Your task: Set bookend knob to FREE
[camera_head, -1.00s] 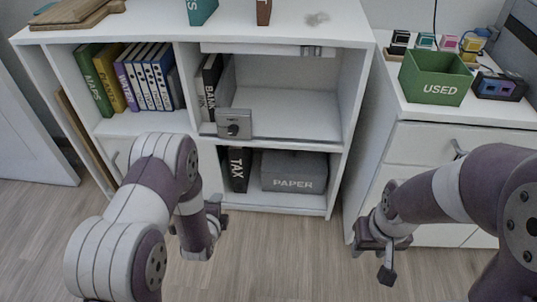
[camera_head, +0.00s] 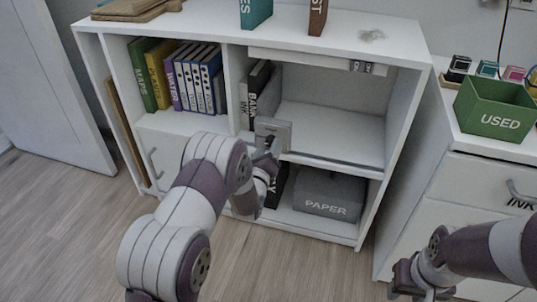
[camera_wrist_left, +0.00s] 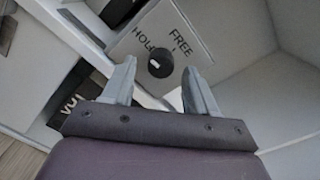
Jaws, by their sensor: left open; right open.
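The bookend (camera_head: 273,127) is a grey metal plate at the front of the middle shelf. In the left wrist view its plate (camera_wrist_left: 192,27) carries the words HOLD and FREE. The round black knob (camera_wrist_left: 160,65) has a small pale mark, but I cannot tell for sure which word it points to. My left gripper (camera_wrist_left: 160,78) is open, its two fingers on either side of the knob in that view; contact is not clear. In the head view the left gripper (camera_head: 268,160) is right below the plate and hides the knob. My right gripper (camera_head: 410,282) is open and empty at the lower right.
Black and grey books (camera_head: 256,85) stand left of the bookend. The shelf right of it (camera_head: 335,130) is empty. A grey PAPER box (camera_head: 330,194) sits below. A green USED bin (camera_head: 495,110) is on the right cabinet.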

